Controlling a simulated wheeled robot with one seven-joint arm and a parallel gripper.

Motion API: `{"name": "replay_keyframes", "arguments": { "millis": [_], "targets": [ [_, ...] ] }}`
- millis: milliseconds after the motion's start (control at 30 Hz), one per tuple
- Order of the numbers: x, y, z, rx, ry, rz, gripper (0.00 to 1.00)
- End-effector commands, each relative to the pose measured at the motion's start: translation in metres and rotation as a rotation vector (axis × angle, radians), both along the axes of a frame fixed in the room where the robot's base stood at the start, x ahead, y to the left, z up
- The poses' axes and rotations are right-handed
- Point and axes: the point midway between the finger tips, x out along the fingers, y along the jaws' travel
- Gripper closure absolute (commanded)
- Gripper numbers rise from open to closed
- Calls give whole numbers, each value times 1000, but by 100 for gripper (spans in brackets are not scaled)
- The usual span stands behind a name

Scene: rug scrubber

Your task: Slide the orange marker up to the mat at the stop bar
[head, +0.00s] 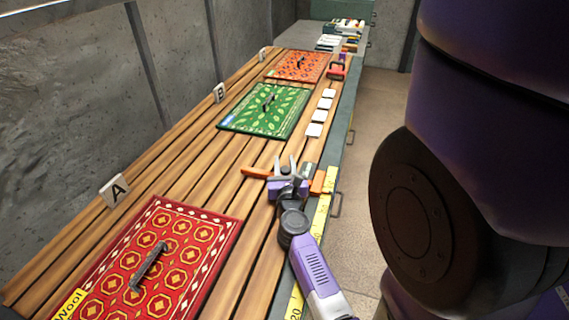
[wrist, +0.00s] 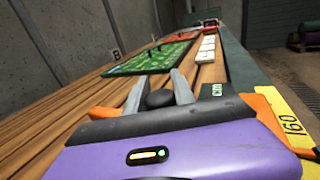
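The mats are red (head: 225,227), green (head: 264,129) and orange-red (head: 282,74), each with a dark handle. I cannot make out which thing is the stop bar.
Several white tiles (head: 316,130) lie in a row right of the green mat. A red item (head: 338,70) stands beyond them. Signs A (head: 114,191) and B (head: 219,92) line the left edge. The slats between the marker and the green mat look clear.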

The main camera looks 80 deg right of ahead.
Motion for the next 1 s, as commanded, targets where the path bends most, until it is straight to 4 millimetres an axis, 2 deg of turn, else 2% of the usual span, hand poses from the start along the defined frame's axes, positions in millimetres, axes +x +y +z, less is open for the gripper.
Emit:
{"name": "replay_keyframes", "arguments": {
  "millis": [133, 267, 700, 900, 1000],
  "targets": [
    [1, 3, -1, 1, 0, 1, 98],
    [4, 18, -2, 1, 0, 2, 98],
    [26, 116, -3, 1, 0, 2, 98],
    [33, 144, -2, 1, 1, 0, 98],
    [34, 151, -1, 0, 0, -1, 98]
  ]
}}
